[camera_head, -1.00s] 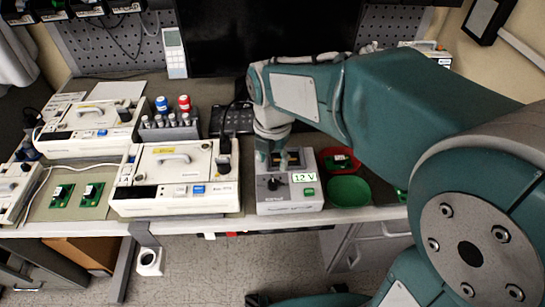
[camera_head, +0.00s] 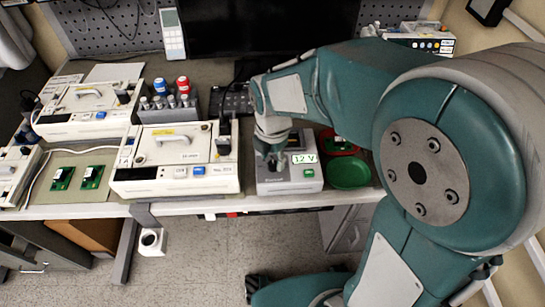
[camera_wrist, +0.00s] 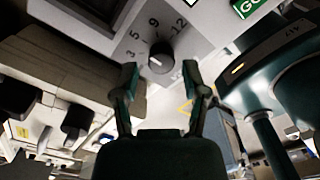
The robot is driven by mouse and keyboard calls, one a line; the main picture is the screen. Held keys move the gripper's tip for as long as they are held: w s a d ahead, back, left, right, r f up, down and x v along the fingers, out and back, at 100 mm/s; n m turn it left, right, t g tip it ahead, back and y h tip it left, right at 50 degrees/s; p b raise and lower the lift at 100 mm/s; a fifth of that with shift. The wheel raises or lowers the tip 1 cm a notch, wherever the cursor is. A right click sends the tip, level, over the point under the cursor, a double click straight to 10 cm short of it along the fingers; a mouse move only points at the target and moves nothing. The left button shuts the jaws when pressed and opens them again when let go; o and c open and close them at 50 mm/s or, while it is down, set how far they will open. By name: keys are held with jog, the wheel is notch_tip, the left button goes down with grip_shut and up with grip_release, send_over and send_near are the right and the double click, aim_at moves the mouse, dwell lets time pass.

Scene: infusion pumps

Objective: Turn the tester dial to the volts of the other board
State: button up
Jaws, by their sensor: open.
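The tester (camera_head: 296,187) is a grey box near the front edge of the bench. Its lit display (camera_head: 304,159) reads 12 V. The black dial (camera_wrist: 161,57) shows in the wrist view, with 3, 5, 9 and 12 marked around it and a white pointer mark. Which number it points to is hard to tell. My gripper (camera_wrist: 160,78) is open and empty, its fingertips apart on either side just short of the dial. In the head view my gripper (camera_head: 271,161) hides the dial. A green board (camera_head: 339,143) lies in the red bowl (camera_head: 322,149).
A green bowl (camera_head: 350,173) sits right of the tester. Two green boards (camera_head: 62,178) (camera_head: 91,177) lie on a mat at the left. A white pump (camera_head: 175,178) stands close to the tester's left. A vial rack (camera_head: 168,113) is behind the pump.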

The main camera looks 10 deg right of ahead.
jog(key=shift+d+f, duration=0.1)
jog(key=shift+f, duration=0.1)
grip_shut()
jog(key=shift+s, duration=0.1)
jog(key=n, duration=0.7)
jog(key=shift+n, duration=0.3)
jog(key=shift+o, duration=0.2)
grip_release()
jog(key=shift+r, duration=3.55)
